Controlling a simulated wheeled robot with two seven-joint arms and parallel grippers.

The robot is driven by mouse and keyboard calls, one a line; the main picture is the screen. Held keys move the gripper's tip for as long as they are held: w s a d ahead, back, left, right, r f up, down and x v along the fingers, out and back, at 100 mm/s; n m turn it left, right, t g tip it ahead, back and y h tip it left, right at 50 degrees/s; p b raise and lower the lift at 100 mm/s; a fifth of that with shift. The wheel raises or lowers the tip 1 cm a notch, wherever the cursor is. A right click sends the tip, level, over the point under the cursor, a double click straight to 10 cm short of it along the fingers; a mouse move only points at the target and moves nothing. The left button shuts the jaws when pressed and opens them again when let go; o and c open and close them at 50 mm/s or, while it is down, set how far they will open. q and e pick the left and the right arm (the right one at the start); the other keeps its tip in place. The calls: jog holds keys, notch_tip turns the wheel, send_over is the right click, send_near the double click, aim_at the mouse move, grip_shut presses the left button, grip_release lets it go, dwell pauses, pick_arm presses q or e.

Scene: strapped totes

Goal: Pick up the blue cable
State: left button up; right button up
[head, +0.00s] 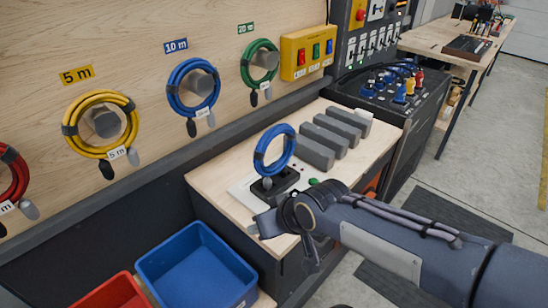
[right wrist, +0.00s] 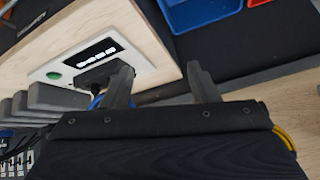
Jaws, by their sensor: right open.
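A coiled blue cable (head: 274,150) stands upright on a small dark stand (head: 275,183) on the wooden bench. Another blue cable coil (head: 194,87) hangs on a wall peg under a blue "10 m" label. My right gripper (head: 268,222) is over the bench's front edge, in front of the stand and apart from the standing coil. In the right wrist view my right gripper (right wrist: 161,84) is open, with nothing between its fingers. A sliver of blue cable (right wrist: 96,102) shows beside one finger there, mostly hidden. My left gripper is not in view.
Several grey blocks (head: 329,137) lie on the bench right of the coil. Yellow (head: 100,124) and green (head: 260,64) coils hang on the wall. A blue bin (head: 196,266) and a red bin (head: 113,293) stand at lower left. A white panel with a display (right wrist: 98,50) lies on the bench.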

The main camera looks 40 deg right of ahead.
aim_at(256, 163)
jog(key=w+d+n+t+p, duration=0.1)
jog(key=w+d, duration=0.3)
jog(key=w+d+r+n+t+p, duration=0.1)
jog(key=w+d+t+p, duration=0.1)
jog(key=w+d, duration=0.1)
jog(key=w+d+t+h+p, duration=0.1)
jog(key=w+d+t, duration=0.1)
jog(key=w+d, duration=0.2)
jog(key=shift+w+d+r+n, duration=0.15)
jog(key=shift+w+d+n, duration=0.2)
jog(key=shift+d, duration=0.25)
jog(key=shift+w+f+n+t+y+p, duration=0.1)
jog(key=shift+f+n+t+y+p, duration=0.3)
jog(key=shift+y, duration=0.4)
jog(key=shift+a+y, duration=0.1)
jog(key=shift+y, duration=0.2)
jog(key=shift+w+a+f+n, duration=0.1)
jog(key=shift+w+f+n, duration=0.05)
jog(key=shift+w+n, duration=0.1)
jog(key=x, duration=0.7)
jog(key=shift+w+d+r, duration=0.25)
jog(key=shift+w+d, duration=0.05)
jog(key=shift+d, duration=0.05)
jog(key=shift+s, duration=0.1)
grip_shut()
